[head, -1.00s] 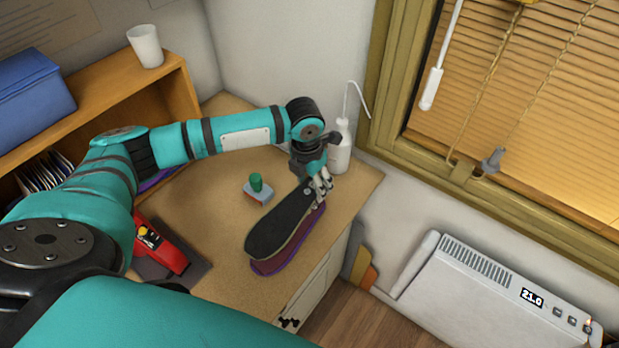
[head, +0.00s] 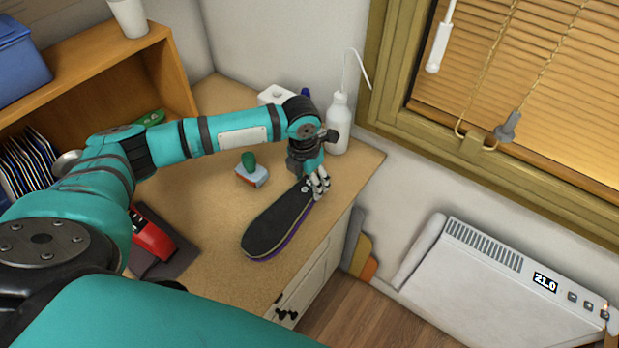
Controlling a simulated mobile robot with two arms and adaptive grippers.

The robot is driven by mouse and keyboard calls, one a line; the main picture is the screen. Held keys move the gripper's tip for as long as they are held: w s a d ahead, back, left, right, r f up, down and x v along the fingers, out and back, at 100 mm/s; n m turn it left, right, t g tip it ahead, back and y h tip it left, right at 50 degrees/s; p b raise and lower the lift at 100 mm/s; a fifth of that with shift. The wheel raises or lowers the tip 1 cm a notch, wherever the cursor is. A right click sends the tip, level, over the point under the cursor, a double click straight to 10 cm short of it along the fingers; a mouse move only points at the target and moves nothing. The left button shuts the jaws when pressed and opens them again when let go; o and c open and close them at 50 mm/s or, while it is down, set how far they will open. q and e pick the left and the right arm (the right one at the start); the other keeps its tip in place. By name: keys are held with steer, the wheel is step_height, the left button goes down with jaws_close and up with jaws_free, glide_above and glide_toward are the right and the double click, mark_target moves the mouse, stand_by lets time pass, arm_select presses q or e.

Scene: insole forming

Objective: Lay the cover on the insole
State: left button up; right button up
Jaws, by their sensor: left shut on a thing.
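The dark cover (head: 277,221) is a long, sole-shaped sheet near the front right edge of the table. My left gripper (head: 317,188) is shut on its far right end. The insole (head: 289,240) lies under the cover. Only a thin purple edge of it shows along the right side, and the rest is hidden. The cover lies over it nearly in line, with little or no gap visible between them. My right gripper is not in view.
A small block with a green knob (head: 250,170) stands left of the cover. A white bottle (head: 339,124) stands behind my gripper. A red tool (head: 152,238) lies on a dark mat at left. The table (head: 200,205) is clear between them.

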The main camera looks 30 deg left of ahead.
arm_select(q)
steer(key=shift+f, duration=0.6)
stand_by(0.4)
steer(key=shift+o, duration=0.2)
steer(key=shift+s+f, duration=0.25)
steer(key=shift+f, duration=0.1)
steer(key=shift+f, duration=0.1)
steer(key=shift+c, duration=0.6)
steer(key=o, duration=1)
steer(key=shift+w, duration=0.1)
steer(key=shift+r, duration=0.35)
step_height(320, 180, up, 12)
steer(key=s, duration=0.1)
steer(key=shift+a+f, duration=0.25)
